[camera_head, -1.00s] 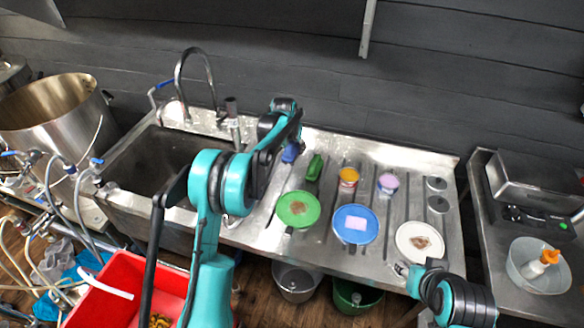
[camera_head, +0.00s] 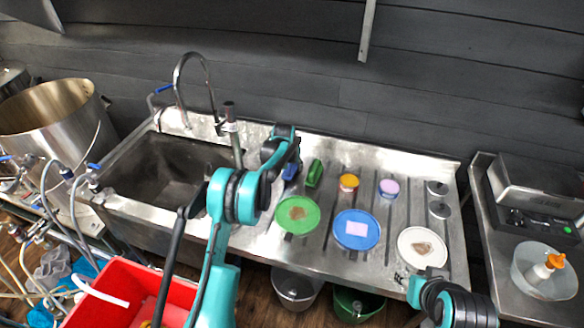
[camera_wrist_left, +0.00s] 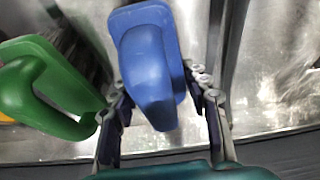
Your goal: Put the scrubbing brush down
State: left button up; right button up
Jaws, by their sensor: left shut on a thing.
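A blue scrubbing brush (camera_wrist_left: 150,62) is between the fingers of my left gripper (camera_wrist_left: 163,95), which is shut on it. In the head view the blue brush (camera_head: 290,172) shows only in part beside my left wrist, over the left end of the ribbed drainboard (camera_head: 375,262). I cannot tell whether its bristles touch the metal. A green brush (camera_head: 314,173) stands just to the right of it, and it also shows at the left of the wrist view (camera_wrist_left: 45,85). My right gripper (camera_head: 403,280) is near the drainboard's front edge, and its fingers are too small to read.
Green (camera_head: 297,216), blue (camera_head: 357,241) and white (camera_head: 408,255) round plates lie along the front of the drainboard. An orange-topped tub (camera_head: 348,184) and a purple-topped tub (camera_head: 389,188) stand behind. The sink basin (camera_head: 165,175) and tall faucet (camera_head: 190,62) are at left.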

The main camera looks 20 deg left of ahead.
pick_arm(q)
jog(key=shift+f, duration=0.15)
jog(key=o, duration=1.2)
jog(key=shift+s, duration=0.1)
